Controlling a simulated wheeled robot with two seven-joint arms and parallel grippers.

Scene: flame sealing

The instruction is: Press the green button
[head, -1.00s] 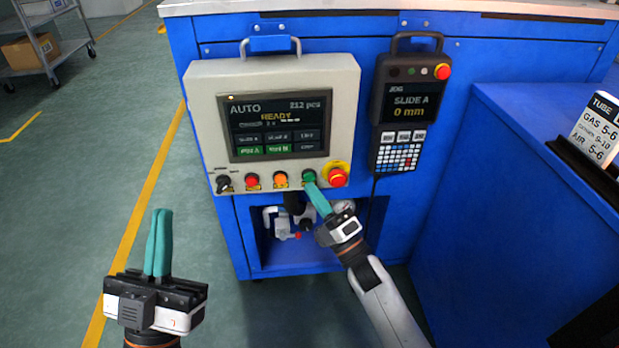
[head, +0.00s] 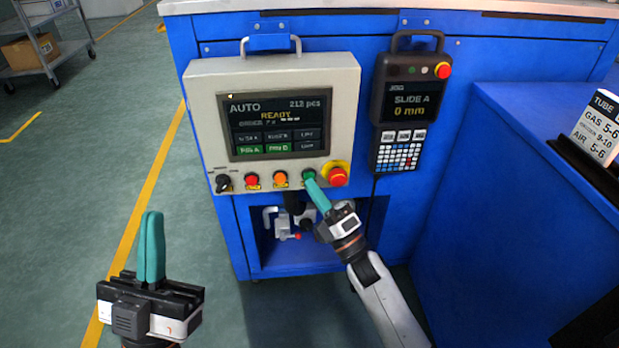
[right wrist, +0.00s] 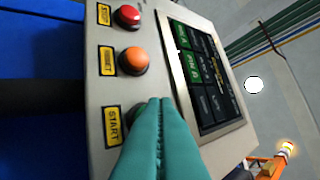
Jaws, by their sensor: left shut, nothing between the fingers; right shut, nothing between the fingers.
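The green button (head: 309,175) sits on the lower edge of the beige control panel (head: 205,110), between an orange button and a red emergency stop. My right gripper (head: 313,184) is shut and empty, its teal fingertips at the green button from below. In the right wrist view the teal fingers (right wrist: 163,125) cover most of the green button (right wrist: 135,115) beside the START label (right wrist: 112,127). Whether the tips touch or press it cannot be told. My left gripper (head: 151,215) is shut and empty, low at the left, away from the panel.
The orange button (head: 280,179), red button (head: 252,181) and black selector knob (head: 223,183) lie left of the green one. The red emergency stop (head: 338,177) is close on the right. A hand pendant (head: 407,105) hangs further right. The panel screen (head: 275,125) reads READY.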

